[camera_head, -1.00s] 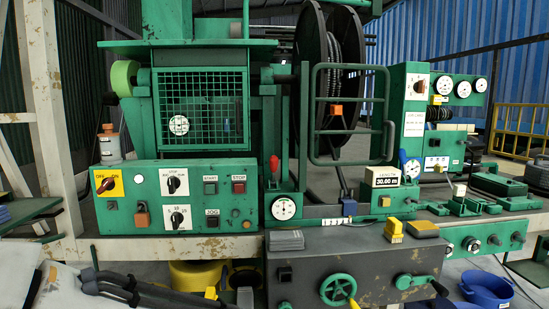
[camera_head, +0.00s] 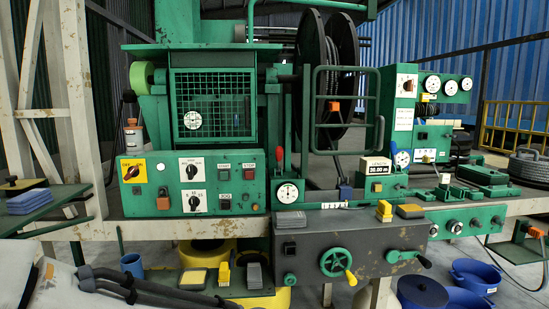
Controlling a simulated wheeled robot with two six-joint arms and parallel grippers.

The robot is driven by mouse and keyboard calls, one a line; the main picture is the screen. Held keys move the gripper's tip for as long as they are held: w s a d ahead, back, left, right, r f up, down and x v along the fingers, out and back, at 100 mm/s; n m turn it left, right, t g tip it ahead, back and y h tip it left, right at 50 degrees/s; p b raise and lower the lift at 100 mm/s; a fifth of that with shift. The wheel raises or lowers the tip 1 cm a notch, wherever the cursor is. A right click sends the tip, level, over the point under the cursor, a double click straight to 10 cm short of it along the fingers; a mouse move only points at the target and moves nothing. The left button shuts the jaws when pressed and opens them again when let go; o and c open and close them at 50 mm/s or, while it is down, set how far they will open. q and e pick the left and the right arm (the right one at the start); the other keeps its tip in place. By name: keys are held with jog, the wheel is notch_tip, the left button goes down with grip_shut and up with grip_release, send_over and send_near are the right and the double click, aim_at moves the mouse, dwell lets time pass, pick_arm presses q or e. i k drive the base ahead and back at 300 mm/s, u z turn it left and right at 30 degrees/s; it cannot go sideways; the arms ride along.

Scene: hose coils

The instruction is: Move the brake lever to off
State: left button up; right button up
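A lever with a red grip (camera_head: 279,155) stands upright on the green housing, just above a round white gauge (camera_head: 287,193). It looks like the brake lever, but I can read no brake or off marking beside it. Part of what looks like my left arm, white and black, shows at the lower left. Neither of my grippers can be made out, and nothing touches the levers.
A switch panel (camera_head: 245,203) stands left of the gauge. A grey box with a green handwheel (camera_head: 334,262) juts out in front below the levers. A hose reel (camera_head: 342,70) and green tube frame stand behind. Blue tubs (camera_head: 422,291) are on the floor at right.

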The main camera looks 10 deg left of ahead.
aim_at(279, 150)
jog(key=k, duration=0.85)
jog(key=u, duration=0.8)
jog(key=i, duration=1.3)
jog(key=z, duration=0.2)
